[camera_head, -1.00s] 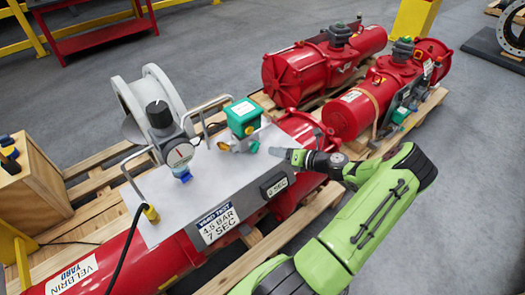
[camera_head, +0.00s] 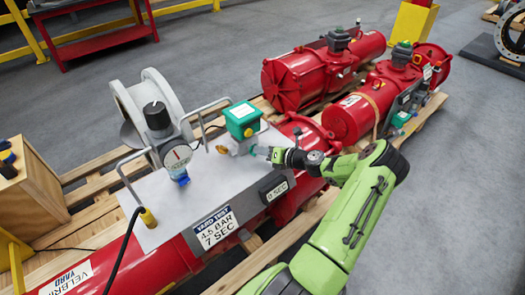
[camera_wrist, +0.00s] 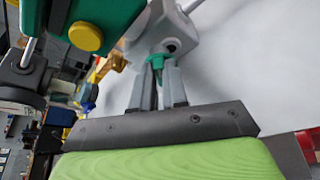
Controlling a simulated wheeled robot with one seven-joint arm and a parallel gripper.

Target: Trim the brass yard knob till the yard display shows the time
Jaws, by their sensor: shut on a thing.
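My gripper (camera_wrist: 158,85) is shut on a small green piece (camera_wrist: 160,62) on the side of a pale grey block (camera_wrist: 178,35). In the head view my gripper (camera_head: 262,151) reaches that block from the right. A brass-coloured knob (camera_wrist: 111,67) shows beyond the block, left of my fingers and apart from them; in the head view it sits at the block's left end (camera_head: 222,149). The small dark display (camera_head: 277,189) on the plate's front edge shows a digit, perhaps 0 or 8, and "SEC". A sign (camera_head: 216,228) reads "YARD TEST 4.5 BAR 7 SEC".
A green box with a yellow button (camera_head: 243,120) stands close behind the block. A gauge (camera_head: 178,157) with a black knob (camera_head: 157,117) and wire handles stand to the left. Red actuators (camera_head: 310,80) lie behind.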

